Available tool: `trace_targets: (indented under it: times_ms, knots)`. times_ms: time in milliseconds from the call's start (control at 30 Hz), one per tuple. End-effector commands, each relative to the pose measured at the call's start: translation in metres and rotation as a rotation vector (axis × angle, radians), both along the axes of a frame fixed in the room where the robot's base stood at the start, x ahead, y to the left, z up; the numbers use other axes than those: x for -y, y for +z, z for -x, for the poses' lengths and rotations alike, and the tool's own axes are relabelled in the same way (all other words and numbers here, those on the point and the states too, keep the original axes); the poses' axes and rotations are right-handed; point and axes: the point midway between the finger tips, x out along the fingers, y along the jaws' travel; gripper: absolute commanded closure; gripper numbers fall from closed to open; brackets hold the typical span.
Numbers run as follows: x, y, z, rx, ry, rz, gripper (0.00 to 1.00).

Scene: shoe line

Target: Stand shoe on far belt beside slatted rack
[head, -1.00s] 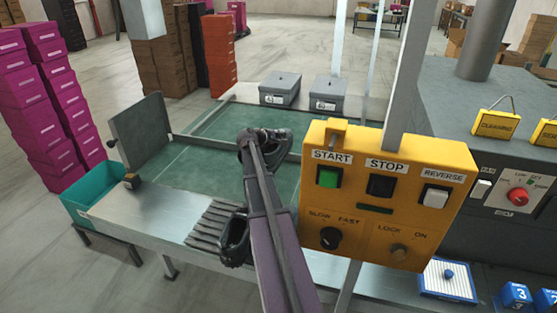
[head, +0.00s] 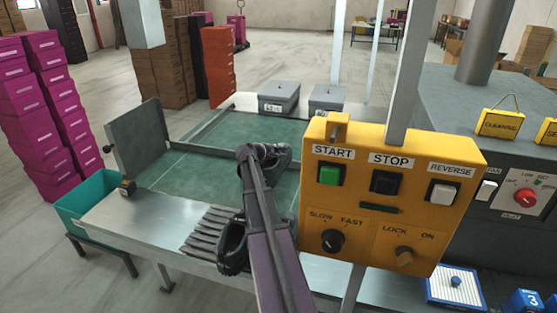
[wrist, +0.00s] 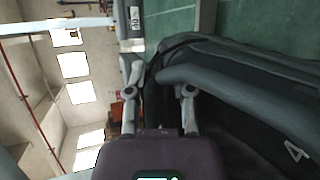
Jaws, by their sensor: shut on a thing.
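A black shoe (head: 278,160) is at the end of my arm in the head view, over the green belt. My gripper (wrist: 160,92) is shut on this dark shoe, which fills the right of the wrist view (wrist: 240,110) and shows a pale "4". My arm hides part of the shoe in the head view, and I cannot tell whether its sole touches the belt. The far green belt (head: 238,132) lies behind a metal rail. The slatted rack (head: 203,235) sits on the near metal table, with another black shoe (head: 232,247) at its right end.
A yellow control panel (head: 388,225) stands close on the right of my arm and hides part of the line. Two grey lidded boxes (head: 279,97) stand at the back. A hinged grey plate (head: 147,130) and a teal bin (head: 88,196) are at the left.

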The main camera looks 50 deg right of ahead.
Motion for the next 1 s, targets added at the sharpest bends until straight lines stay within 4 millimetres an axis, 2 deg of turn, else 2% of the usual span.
trace_targets:
  times_ms: [433,1000]
  knots:
    - [0.0,-0.033,0.0,0.0,0.0,0.001,1.0]
    - [0.0,-0.038,0.0,0.0,0.0,0.001,1.0]
